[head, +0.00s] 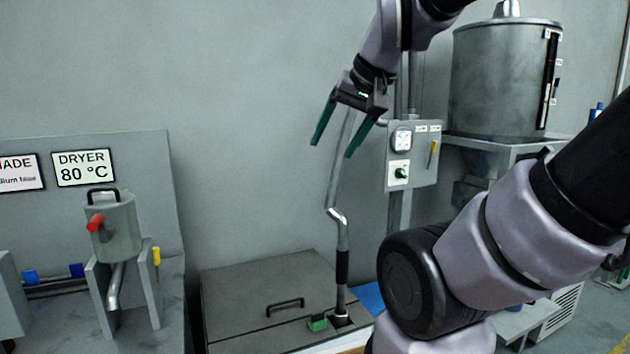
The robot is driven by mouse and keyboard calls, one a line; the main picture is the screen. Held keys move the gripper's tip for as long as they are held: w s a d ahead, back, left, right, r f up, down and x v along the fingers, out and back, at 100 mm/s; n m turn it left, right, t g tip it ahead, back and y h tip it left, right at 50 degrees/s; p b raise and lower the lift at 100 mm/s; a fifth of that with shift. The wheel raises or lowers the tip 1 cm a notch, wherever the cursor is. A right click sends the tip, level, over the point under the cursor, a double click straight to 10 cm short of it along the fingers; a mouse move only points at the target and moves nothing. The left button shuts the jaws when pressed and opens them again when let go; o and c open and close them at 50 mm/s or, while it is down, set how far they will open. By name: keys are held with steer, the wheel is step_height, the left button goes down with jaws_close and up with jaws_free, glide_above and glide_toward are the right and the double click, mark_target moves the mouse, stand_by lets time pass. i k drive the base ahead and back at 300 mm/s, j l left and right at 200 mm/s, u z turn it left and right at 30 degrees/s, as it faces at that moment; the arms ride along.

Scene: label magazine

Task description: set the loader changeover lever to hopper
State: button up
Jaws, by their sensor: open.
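A grey control box (413,156) is fixed on a post right of centre in the head view. A small yellow lever (433,154) on its right side leans slightly, its top to the right. Two small labels (428,128) sit above the lever, too small to read. This seems to be the changeover lever; which setting it is at I cannot tell. My gripper (332,150) is open, with green fingers pointing down, left of the box and apart from the lever. A bent metal pipe (341,232) shows between the fingers; I cannot tell if it touches.
A large grey hopper (500,85) stands right of the box. The box also carries a round gauge (401,139) and a green knob (401,173). The pipe rises from a lidded grey bin (250,290). A dryer canister (114,230) stands left.

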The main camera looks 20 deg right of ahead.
mark_target(433, 147)
steer(key=z, duration=1.25)
steer(key=i+l+z, duration=0.35)
